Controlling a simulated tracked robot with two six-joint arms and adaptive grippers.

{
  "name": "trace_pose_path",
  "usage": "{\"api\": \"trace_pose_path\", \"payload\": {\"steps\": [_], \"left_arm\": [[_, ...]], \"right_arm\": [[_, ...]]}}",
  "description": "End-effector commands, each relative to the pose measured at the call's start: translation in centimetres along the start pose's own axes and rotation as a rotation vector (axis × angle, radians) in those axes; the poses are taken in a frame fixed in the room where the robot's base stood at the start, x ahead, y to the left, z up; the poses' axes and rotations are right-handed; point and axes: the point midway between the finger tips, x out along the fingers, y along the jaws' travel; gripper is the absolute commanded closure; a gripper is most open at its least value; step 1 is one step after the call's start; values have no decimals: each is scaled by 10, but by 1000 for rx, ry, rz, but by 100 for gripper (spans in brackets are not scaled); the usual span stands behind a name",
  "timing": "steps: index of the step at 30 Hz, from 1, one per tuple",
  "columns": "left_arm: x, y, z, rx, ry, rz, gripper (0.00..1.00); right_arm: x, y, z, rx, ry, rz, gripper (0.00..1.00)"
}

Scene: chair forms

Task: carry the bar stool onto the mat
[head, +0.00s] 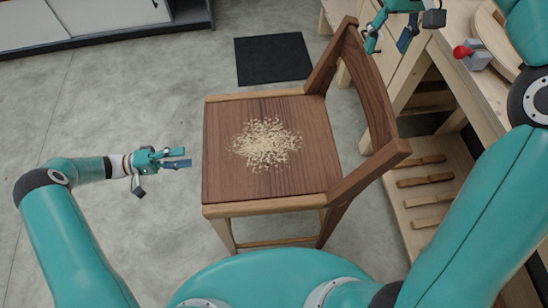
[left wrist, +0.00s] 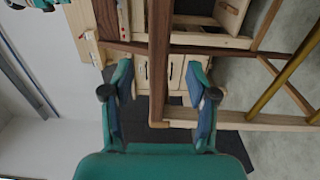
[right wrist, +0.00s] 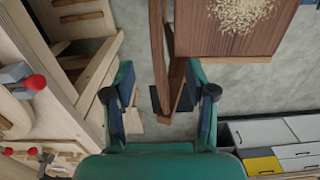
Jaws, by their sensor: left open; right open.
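The bar stool (head: 275,150) stands upright on the floor, with a brown seat, pale wood frame and backrest on its right; pale shavings (head: 265,144) lie on the seat. The dark mat (head: 273,60) lies flat beyond it, apart and bare where visible. My left gripper (head: 188,158) is open and empty, just left of the seat's left edge; the left wrist view shows the stool's frame (left wrist: 245,122) ahead of its fingers. My right gripper (head: 388,42) is open near the upper backrest; the right wrist view shows the backrest (right wrist: 158,50) just ahead of its fingers, seemingly not touching.
A wooden workbench (head: 455,85) with a red-knobbed clamp (head: 467,51) stands close on the right, its lower shelf (head: 430,180) holding wooden pieces. A grey cabinet (head: 100,22) stands at the back left. The floor left of the stool and between stool and mat is clear.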

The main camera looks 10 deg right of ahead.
Motion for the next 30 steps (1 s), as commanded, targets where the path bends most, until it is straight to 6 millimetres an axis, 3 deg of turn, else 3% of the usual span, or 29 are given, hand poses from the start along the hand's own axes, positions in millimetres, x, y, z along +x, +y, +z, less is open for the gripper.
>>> {"api": "trace_pose_path", "payload": {"steps": [15, 21, 30], "left_arm": [[99, 0, 1, -2, -4, -1, 42], [119, 0, 0, 0, -1, 0, 42], [124, 0, 0, 0, 0, -1, 42]], "right_arm": [[99, 0, 1, 1, -3, -1, 44], [118, 0, 1, 1, -1, -1, 44], [124, 0, 0, 1, 1, -1, 44]]}}
